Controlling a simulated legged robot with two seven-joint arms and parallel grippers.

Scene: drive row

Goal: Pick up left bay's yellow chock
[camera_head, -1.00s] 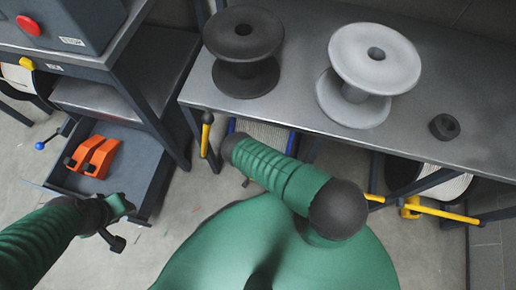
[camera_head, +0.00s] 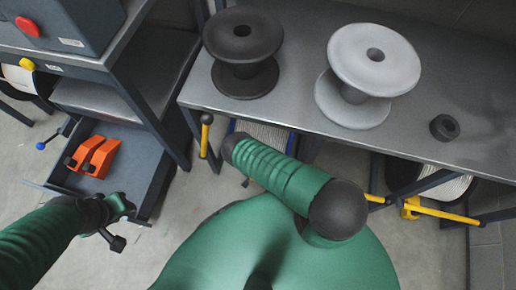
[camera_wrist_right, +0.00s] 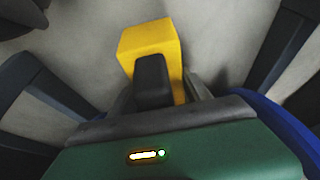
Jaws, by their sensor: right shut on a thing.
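The yellow chock (camera_wrist_right: 148,38) is a block in the right wrist view, up close at the top middle. My right gripper (camera_wrist_right: 153,85) is shut on it, with one dark finger across its near face. Grey floor shows around the chock; I cannot tell whether it touches the floor. In the head view, my right gripper and this chock are hidden below the bench and my green arm. My left gripper (camera_head: 120,222) is empty at the lower left, its dark fingertips apart, in front of the open drawer.
Orange chocks (camera_head: 92,157) lie in the grey drawer (camera_head: 130,170) on the left.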

